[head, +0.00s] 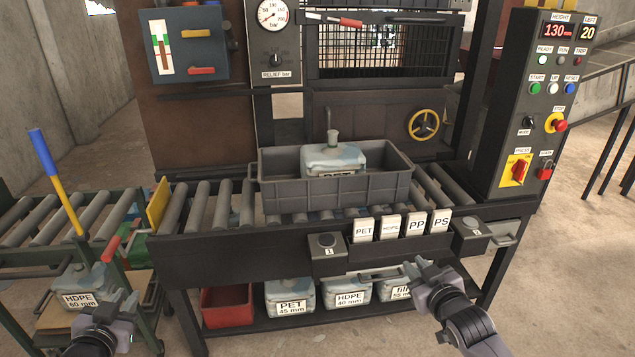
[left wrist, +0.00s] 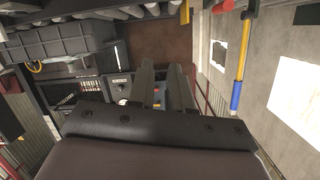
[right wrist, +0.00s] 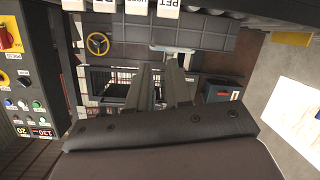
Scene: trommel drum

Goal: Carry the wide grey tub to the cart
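The wide grey tub (head: 285,190) stands on the rollers of the dark bench in the head view, with a pale PET-labelled container (head: 335,160) inside. The tub also shows upside down in the left wrist view (left wrist: 60,40) and the right wrist view (right wrist: 205,32). The cart (head: 110,220), with a roller top, stands left of the bench. My left gripper (head: 117,303) is low at the left, in front of the cart and apart from the tub. My right gripper (head: 422,272) is in front of the bench, below and right of the tub. Both look open and empty.
A yellow plate (head: 158,204) stands upright between cart and bench rollers. A blue-yellow lever (head: 55,180) and red handle (head: 110,248) rise at the cart. PET, HDPE, PP and PS signs (head: 390,227) line the bench front. A control panel (head: 545,100) stands right.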

